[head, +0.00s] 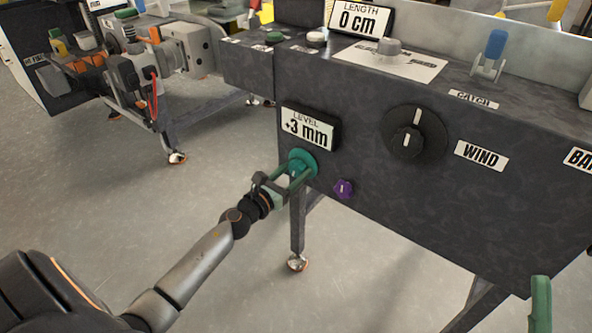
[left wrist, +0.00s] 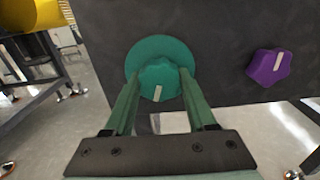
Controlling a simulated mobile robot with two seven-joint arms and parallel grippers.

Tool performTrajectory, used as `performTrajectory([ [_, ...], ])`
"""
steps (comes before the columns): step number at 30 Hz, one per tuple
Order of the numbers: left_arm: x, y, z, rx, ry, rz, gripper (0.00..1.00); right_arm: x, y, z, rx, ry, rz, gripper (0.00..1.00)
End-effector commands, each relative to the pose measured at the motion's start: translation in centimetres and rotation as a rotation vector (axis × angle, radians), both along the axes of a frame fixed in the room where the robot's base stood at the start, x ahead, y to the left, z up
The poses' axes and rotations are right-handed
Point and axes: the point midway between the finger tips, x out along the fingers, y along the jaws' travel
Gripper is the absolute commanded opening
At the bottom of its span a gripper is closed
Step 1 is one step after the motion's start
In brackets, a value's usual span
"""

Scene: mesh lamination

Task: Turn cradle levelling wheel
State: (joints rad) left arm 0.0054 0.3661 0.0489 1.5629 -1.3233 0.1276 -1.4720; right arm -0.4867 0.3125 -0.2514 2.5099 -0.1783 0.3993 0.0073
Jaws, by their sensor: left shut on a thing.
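The teal levelling wheel (head: 303,163) sits on the front of the dark cabinet, below a display (head: 307,128) that reads LEVEL +3 mm. In the left wrist view the wheel (left wrist: 148,57) has a round disc with a lobed knob, and a pale mark on the knob points down. My left gripper (head: 296,177) is shut on the knob, one green finger on each side, as the left wrist view (left wrist: 158,88) shows.
A purple star knob (head: 343,188) sits right of the wheel, close to my left gripper. A black WIND dial (head: 407,141) is further right. A cabinet leg (head: 298,232) stands below the wheel. Another machine (head: 150,65) is at the back left. The floor between is clear.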

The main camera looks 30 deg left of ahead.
Motion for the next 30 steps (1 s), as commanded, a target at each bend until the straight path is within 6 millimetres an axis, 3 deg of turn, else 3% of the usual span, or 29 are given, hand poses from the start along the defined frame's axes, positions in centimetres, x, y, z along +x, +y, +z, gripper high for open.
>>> performTrajectory([
  [11, 0.0, -0.1, 0.0, -0.205, 0.018, 0.001, 0.01, 0.0, -0.1, 0.6, 0.004, 0.0, 0.002, 0.82],
  [30, 0.0, -0.3, 0.2, -0.808, 0.064, 0.002, 0.01, -0.2, -0.2, 2.6, 0.002, -0.017, -0.003, 0.82],
])
